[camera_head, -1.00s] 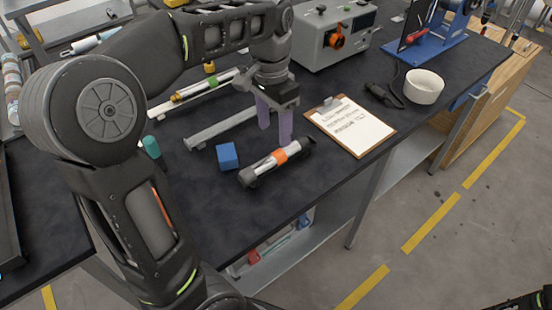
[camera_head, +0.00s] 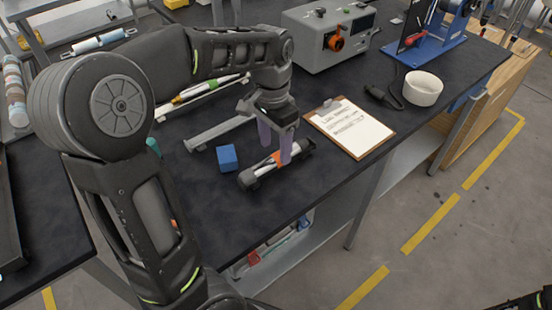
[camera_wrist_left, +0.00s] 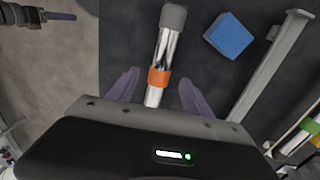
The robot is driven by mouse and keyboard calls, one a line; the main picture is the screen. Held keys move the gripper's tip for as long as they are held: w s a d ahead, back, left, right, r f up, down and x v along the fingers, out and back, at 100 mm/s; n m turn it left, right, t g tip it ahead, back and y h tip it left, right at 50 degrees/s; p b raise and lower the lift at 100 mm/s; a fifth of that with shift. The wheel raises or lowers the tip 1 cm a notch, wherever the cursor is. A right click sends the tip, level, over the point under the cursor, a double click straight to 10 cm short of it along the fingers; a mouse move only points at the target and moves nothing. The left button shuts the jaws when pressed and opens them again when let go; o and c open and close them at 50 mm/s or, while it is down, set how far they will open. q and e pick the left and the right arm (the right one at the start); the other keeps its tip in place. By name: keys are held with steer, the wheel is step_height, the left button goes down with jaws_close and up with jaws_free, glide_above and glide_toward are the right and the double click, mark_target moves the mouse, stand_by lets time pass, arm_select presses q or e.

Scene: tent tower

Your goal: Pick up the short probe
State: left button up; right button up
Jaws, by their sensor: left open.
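The short probe (camera_head: 262,172) is a silver cylinder with dark grey end caps and an orange band, lying on the dark bench top. In the left wrist view the probe (camera_wrist_left: 165,50) runs up from the gripper's body, its orange band near the fingers. My left gripper (camera_head: 275,148) is open, with its two purple fingers pointing down at the probe. In the left wrist view the fingers of the left gripper (camera_wrist_left: 156,90) stand on either side of the probe, with gaps on both sides. The probe's near end is hidden there by the gripper body.
A blue block (camera_head: 228,157) lies just left of the probe, and a grey metal bar (camera_head: 220,133) behind it. A clipboard (camera_head: 350,127) lies to the right, with a white bowl (camera_head: 423,88) beyond. The bench's front edge is close to the probe.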

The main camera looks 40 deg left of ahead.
mark_target(276, 161)
arm_select(q)
steer(key=shift+d+f, duration=0.1)
steer(key=shift+f, duration=1.35)
jaws_close()
